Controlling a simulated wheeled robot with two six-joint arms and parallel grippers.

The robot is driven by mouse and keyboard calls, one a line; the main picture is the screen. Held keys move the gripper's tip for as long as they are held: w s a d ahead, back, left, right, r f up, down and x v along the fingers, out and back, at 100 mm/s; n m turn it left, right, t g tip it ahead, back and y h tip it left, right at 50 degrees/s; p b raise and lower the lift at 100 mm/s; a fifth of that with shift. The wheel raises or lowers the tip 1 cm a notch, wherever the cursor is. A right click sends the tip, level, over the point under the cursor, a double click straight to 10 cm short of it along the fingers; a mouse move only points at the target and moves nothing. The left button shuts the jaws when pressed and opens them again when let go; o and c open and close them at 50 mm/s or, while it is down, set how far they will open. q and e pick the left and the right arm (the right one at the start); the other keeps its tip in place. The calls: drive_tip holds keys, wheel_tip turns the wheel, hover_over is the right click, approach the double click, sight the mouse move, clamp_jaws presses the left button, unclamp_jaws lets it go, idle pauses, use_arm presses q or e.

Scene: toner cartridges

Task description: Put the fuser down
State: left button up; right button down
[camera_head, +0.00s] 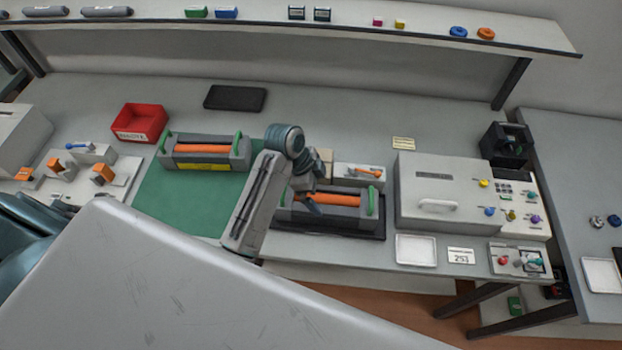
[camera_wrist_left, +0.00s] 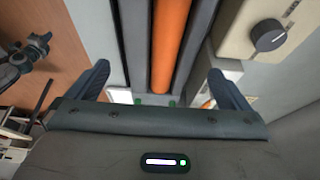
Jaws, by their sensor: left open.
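A grey fuser with an orange roller and green end handles (camera_head: 284,208) sits on a black tray (camera_head: 370,234) on the bench, right of the green mat. My left gripper (camera_head: 307,192) is over it and hides part of it. In the left wrist view the open fingers (camera_wrist_left: 160,78) stand apart on either side of the fuser, whose orange roller (camera_wrist_left: 171,40) runs between them. I cannot tell whether the fingers touch it. A second, similar unit with a yellow label (camera_head: 203,167) sits on the green mat (camera_head: 180,210). My right gripper does not show clearly.
A red bin (camera_head: 139,122) and a black flat tray (camera_head: 235,98) lie at the back. A grey machine (camera_head: 436,190) with a handle and coloured knobs stands right of the black tray. A white tray (camera_head: 416,250) is in front of it. A shelf (camera_head: 400,30) runs behind.

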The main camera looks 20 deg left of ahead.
use_arm(q)
drive_tip(key=b+v, duration=0.1)
drive_tip(key=v, duration=0.5)
drive_tip(key=shift+s+f, duration=0.1)
idle(0.4)
